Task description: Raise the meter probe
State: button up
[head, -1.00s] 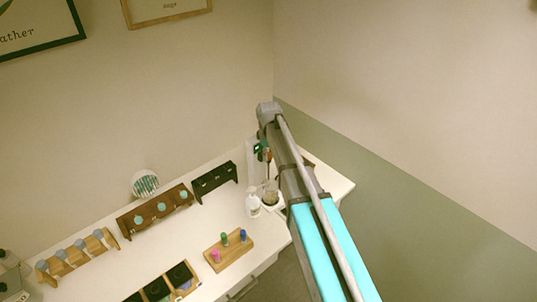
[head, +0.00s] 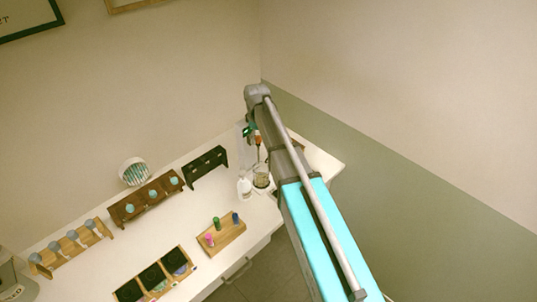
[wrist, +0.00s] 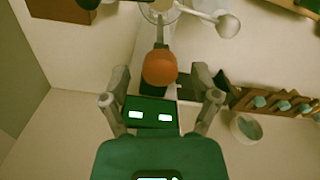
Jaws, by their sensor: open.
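The meter probe (wrist: 160,68) shows in the wrist view as an orange rounded top with a thin stem running toward a glass beaker (wrist: 160,14). In the head view the orange part of the probe (head: 257,139) stands above the beaker (head: 261,180), at the far right of the table. My gripper (wrist: 161,74) is open, with one finger on each side of the orange top and gaps visible beside it. A dark box with two lit windows (wrist: 150,113) lies between the fingers. In the head view my arm hides most of the gripper.
A white bottle (head: 244,188) stands just left of the beaker. A black rack (head: 206,166), a brown rack with pale blue caps (head: 147,199) and a wooden block with coloured pegs (head: 222,238) are further left. The wall is close behind the table.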

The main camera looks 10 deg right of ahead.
jog(key=shift+f, duration=0.15)
notch_tip(320, 180, down, 6)
jog(key=b, duration=0.6)
notch_tip(320, 180, up, 14)
jog(key=p, duration=1.4)
jog(key=shift+r, duration=0.25)
jog(key=s+d+f+m+b, duration=0.4)
jog(key=s+f+m+b, duration=0.1)
jog(key=s+f+b, duration=0.6)
jog(key=s+d+f+m+b, duration=0.5)
jog(key=s+f+b, duration=0.5)
jog(key=s, duration=0.3)
jog(key=shift+s+d+f+b, duration=0.25)
jog(key=shift+s+f+b, duration=0.15)
jog(key=shift+f, duration=0.2)
dwell(1.7)
